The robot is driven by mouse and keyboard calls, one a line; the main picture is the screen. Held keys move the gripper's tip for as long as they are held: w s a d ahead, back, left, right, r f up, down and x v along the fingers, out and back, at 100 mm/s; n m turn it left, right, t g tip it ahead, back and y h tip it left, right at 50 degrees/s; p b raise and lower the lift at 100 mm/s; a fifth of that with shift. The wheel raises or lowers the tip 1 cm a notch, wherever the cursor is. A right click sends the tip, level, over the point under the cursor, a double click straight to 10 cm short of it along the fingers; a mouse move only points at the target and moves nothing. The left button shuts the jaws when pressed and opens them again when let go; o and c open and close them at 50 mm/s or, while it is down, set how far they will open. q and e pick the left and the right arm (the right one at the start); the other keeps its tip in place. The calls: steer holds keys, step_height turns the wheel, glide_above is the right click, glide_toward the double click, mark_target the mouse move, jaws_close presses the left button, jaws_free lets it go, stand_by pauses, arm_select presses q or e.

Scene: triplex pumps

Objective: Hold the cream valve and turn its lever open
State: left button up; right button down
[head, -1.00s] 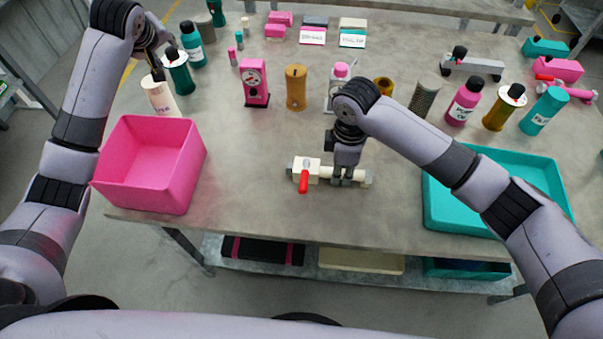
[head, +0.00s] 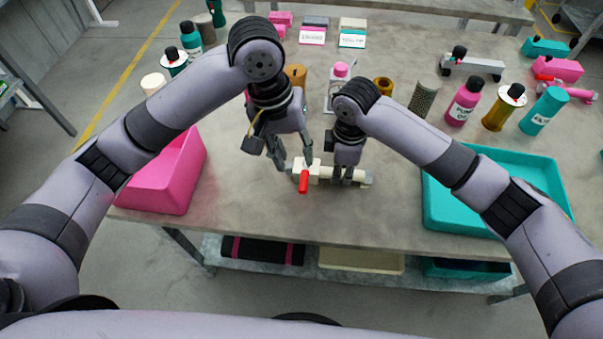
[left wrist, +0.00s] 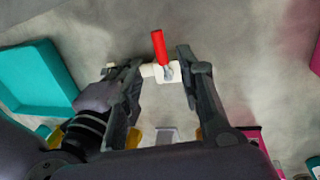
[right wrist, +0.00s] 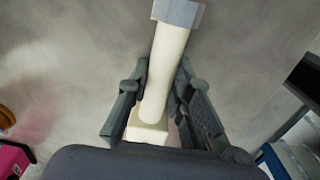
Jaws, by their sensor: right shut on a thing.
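The cream valve (head: 313,170) lies across the near middle of the table, a white block with a pipe running to the right. Its red lever (head: 303,183) points toward the table's front edge. My right gripper (head: 343,178) is shut on the pipe to the right of the block; the right wrist view shows the cream pipe (right wrist: 168,60) between its fingers. My left gripper (head: 295,164) is open just above the block end. In the left wrist view the lever (left wrist: 158,47) stands between its spread fingers, with no clear contact.
A pink bin (head: 160,197) stands left, partly hidden by my left arm. A teal tray (head: 470,222) lies right, beside my right arm. Bottles, including a pink one (head: 463,103), and other parts stand farther back. The table front near the valve is clear.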

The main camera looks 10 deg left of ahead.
mark_target(303, 180)
arm_select(q)
steer(key=f, duration=0.2)
steer(key=d+f, duration=0.1)
steer(key=f, duration=0.5)
steer(key=shift+d, duration=0.3)
steer(key=shift+r, duration=0.1)
jaws_close()
stand_by(0.3)
